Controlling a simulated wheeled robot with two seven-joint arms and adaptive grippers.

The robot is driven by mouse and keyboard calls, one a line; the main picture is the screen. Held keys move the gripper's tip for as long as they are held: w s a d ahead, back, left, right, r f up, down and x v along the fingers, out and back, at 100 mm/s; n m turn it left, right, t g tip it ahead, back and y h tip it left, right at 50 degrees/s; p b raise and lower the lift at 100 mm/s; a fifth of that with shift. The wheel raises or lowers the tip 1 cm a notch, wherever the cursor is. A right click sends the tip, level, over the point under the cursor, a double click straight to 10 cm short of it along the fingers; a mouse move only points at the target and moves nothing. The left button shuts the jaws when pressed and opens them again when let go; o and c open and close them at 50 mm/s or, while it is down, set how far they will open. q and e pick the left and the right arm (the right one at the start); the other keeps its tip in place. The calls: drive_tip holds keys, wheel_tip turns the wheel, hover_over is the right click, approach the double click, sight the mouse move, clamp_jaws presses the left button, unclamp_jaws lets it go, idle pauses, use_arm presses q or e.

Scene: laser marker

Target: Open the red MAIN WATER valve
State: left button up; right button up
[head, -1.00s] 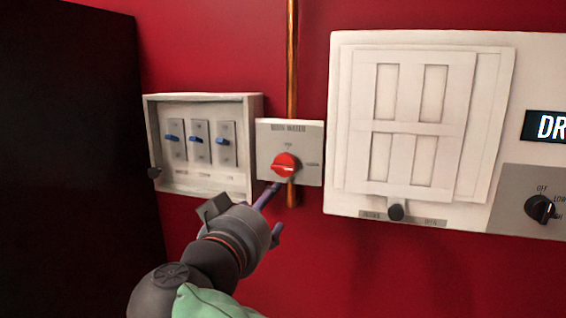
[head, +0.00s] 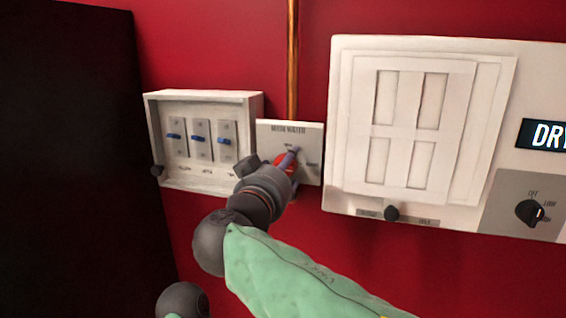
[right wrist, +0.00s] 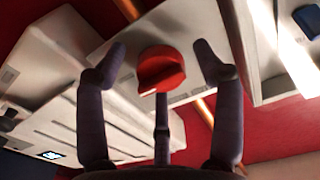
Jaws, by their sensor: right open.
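The red MAIN WATER valve knob (head: 281,164) sits on a pale plate (head: 312,140) on the red wall. In the head view, my right gripper (head: 291,160) covers much of it. In the right wrist view, the red knob (right wrist: 162,72) lies between the spread dark fingers of my open right gripper (right wrist: 163,66). A gap shows on each side of the knob, and the lower middle finger reaches up close under it. I cannot tell whether that finger touches it. My left gripper is not in view.
A shallow white box with several blue switches (head: 198,139) is left of the valve. A copper pipe (head: 292,60) runs up from the plate.

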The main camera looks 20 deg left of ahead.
drive_tip(key=shift+w, duration=0.1)
drive_tip(key=shift+c, duration=0.3)
drive_tip(key=c, duration=1.1)
drive_tip(key=shift+o, duration=0.2)
